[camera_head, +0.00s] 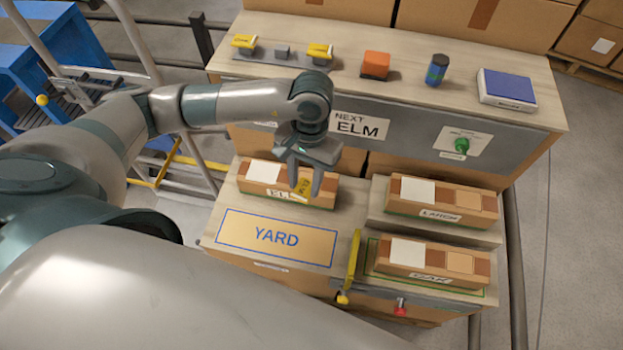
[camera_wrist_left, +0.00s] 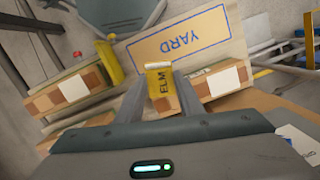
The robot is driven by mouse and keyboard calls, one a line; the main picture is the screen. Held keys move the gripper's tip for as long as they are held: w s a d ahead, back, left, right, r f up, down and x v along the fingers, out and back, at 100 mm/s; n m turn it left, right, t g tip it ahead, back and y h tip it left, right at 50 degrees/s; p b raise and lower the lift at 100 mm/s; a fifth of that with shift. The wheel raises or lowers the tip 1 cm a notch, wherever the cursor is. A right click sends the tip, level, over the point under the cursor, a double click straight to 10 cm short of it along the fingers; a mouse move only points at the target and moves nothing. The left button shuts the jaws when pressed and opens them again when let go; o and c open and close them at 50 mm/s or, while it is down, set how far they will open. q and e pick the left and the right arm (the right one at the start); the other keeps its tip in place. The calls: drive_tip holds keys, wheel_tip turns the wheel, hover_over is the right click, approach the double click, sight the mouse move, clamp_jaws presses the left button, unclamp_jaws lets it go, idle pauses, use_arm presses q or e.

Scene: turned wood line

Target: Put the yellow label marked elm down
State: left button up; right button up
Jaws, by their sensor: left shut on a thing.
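The yellow label marked ELM (camera_head: 303,188) is held between the fingers of my left gripper (camera_head: 304,183), in front of the elm box. It also shows in the left wrist view (camera_wrist_left: 159,88), tilted, with a pale edge at its far end. The elm box (camera_head: 262,178) is a cardboard box with a white panel and a partly covered ELM plate; my gripper hides part of it. I cannot tell whether the label touches the box. My right gripper is in neither view.
The YARD outline (camera_head: 277,237) is bare. Boxes marked LARCH (camera_head: 443,200) and OAK (camera_head: 430,262) stand at right, past a yellow upright piece (camera_head: 353,261). The back shelf carries an orange block (camera_head: 375,65), a dark can (camera_head: 437,70) and a blue-topped device (camera_head: 507,87). A sign reads NEXT ELM (camera_head: 358,126).

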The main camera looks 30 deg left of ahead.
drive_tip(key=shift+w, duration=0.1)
